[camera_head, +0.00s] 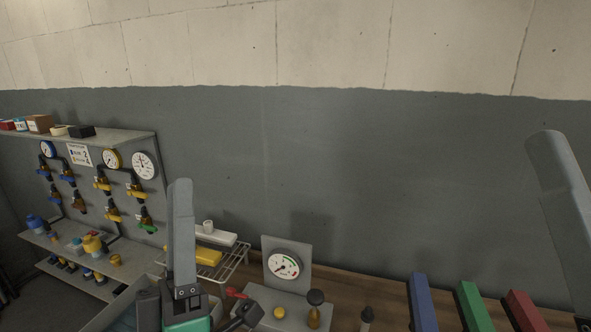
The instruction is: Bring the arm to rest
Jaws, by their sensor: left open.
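My left arm rises as a grey upright link (181,235) at the lower left of the middle, with a teal part at its foot. My left gripper (242,316) shows as a dark shape low in the view, beside the gauge stand; it is open, and its fingertips are hard to make out. I see nothing held in it. A grey link of my right arm (562,190) comes down the right edge; its gripper is out of the picture.
A panel with gauges and valves (143,166) and shelves stands at the left. A wire rack (238,262) holds a yellow item (207,256). A gauge stand (285,264) is on the bench. Blue (422,300), green (474,305) and red (525,312) bars lie at the right.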

